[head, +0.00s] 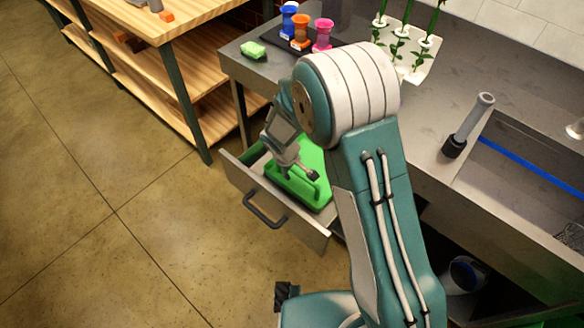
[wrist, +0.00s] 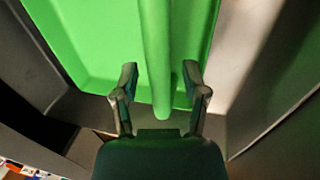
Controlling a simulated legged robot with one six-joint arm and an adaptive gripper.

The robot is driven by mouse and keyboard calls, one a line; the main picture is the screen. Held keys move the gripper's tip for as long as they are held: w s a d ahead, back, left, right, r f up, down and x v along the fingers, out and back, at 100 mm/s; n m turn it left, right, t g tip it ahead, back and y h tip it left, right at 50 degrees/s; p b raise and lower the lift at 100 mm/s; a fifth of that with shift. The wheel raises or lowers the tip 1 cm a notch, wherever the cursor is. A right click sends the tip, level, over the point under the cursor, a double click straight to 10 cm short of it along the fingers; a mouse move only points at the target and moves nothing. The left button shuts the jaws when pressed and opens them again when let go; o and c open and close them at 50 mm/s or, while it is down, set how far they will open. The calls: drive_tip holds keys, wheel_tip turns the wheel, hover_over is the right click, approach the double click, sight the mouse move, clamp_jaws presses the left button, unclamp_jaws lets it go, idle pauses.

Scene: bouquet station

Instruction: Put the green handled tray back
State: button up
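The green handled tray (head: 316,160) lies inside the pulled-out drawer (head: 238,178) under the counter. In the wrist view the tray (wrist: 95,45) fills the top, with its long green handle bar (wrist: 156,40) running down the middle. My gripper (head: 298,172) is low over the tray at the handle. In the wrist view my gripper (wrist: 159,74) is open, with one finger on each side of the bar's near end. Gaps show between the bar and both fingers. My wrist and arm hide part of the tray in the head view.
The drawer's front with its dark handle (head: 264,212) juts into the floor space. On the counter are a green sponge (head: 253,50), blue, orange and pink cups (head: 323,34), a white flower holder (head: 405,50) and a grey cylinder-like tool (head: 470,122). A wooden shelf (head: 190,95) stands left.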

drive_tip(key=v, duration=1.2)
drive_tip(key=s+d+r+m+t+y, duration=0.1)
drive_tip(key=s+d+r+m, duration=0.2)
drive_tip(key=d+r, duration=0.35)
drive_tip(key=s+d+r+m, duration=0.2)
drive_tip(key=s+d+r, duration=0.2)
drive_tip(key=d+r, duration=0.3)
drive_tip(key=s+d+r+m+t, duration=0.1)
drive_tip(key=s+d+r+m, duration=0.1)
drive_tip(key=s, duration=0.5)
drive_tip(key=s+d+r+m+t, duration=0.1)
drive_tip(key=s+d+r+m, duration=0.2)
drive_tip(key=s, duration=0.4)
drive_tip(key=shift+d+r+y, duration=0.4)
drive_tip(key=shift+d+r, duration=0.35)
drive_tip(key=shift+r, duration=0.1)
drive_tip(key=shift+w, duration=0.1)
